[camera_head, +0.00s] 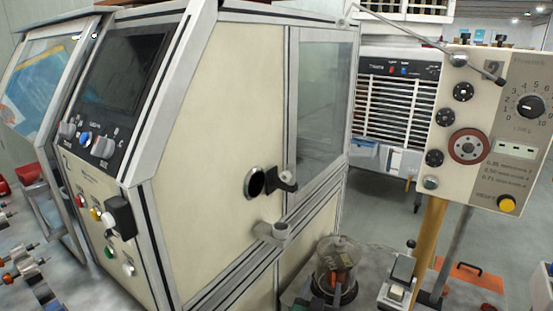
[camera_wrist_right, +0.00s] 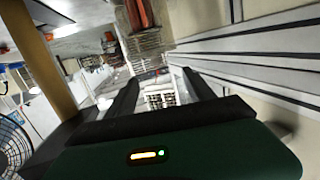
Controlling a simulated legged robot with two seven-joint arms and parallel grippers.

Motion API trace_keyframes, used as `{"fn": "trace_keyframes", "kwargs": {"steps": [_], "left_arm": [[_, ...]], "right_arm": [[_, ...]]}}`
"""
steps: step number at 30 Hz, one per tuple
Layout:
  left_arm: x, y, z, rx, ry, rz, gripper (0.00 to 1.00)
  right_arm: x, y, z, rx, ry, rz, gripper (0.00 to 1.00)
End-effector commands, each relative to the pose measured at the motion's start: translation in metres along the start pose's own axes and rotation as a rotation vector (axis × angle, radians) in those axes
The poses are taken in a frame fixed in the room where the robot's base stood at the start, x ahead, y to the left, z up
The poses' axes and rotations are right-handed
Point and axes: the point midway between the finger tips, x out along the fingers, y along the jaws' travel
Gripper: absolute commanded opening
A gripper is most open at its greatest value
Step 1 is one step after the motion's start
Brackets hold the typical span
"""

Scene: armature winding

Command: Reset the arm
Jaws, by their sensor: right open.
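My right gripper (camera_wrist_right: 160,82) shows in the right wrist view, with its dark green body along the bottom and two dark fingers pointing up. The fingers are spread apart with nothing between them. A yellow post (camera_wrist_right: 40,60) stands on the left of that view, and pale panels with metal rails (camera_wrist_right: 250,55) are on the right. In the head view I cannot clearly make out either gripper. My left gripper is in neither view.
A large cream machine cabinet (camera_head: 225,130) fills the left and middle of the head view. A control panel (camera_head: 490,130) on a yellow post (camera_head: 430,235) stands at right. A clear jar-like container (camera_head: 336,268) is low at centre. Grey floor shows at right.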

Motion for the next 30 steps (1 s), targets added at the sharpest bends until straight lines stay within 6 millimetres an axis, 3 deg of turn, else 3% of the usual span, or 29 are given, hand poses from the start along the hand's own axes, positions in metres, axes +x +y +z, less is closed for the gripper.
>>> {"fn": "trace_keyframes", "kwargs": {"steps": [7, 11, 14, 18, 21, 25, 30], "left_arm": [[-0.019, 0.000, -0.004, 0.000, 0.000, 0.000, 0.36], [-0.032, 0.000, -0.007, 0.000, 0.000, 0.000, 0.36], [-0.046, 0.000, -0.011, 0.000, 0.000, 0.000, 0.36], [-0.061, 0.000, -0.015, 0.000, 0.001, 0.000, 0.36], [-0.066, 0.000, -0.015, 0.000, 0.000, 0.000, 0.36], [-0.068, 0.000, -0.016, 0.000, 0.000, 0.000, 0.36], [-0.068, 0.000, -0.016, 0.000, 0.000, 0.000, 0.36]], "right_arm": [[-0.015, -0.005, -0.007, -0.016, -0.194, -0.182, 0.62], [-0.040, 0.006, 0.000, -0.055, -0.381, -0.279, 0.62], [-0.082, 0.035, 0.011, -0.109, -0.599, -0.331, 0.62], [-0.162, 0.102, 0.031, -0.196, -0.938, -0.315, 0.62], [-0.205, 0.138, 0.039, -0.236, -1.096, -0.277, 0.62], [-0.231, 0.161, 0.044, -0.260, -1.195, -0.244, 0.62], [-0.235, 0.163, 0.045, -0.264, -1.208, -0.240, 0.62]]}}
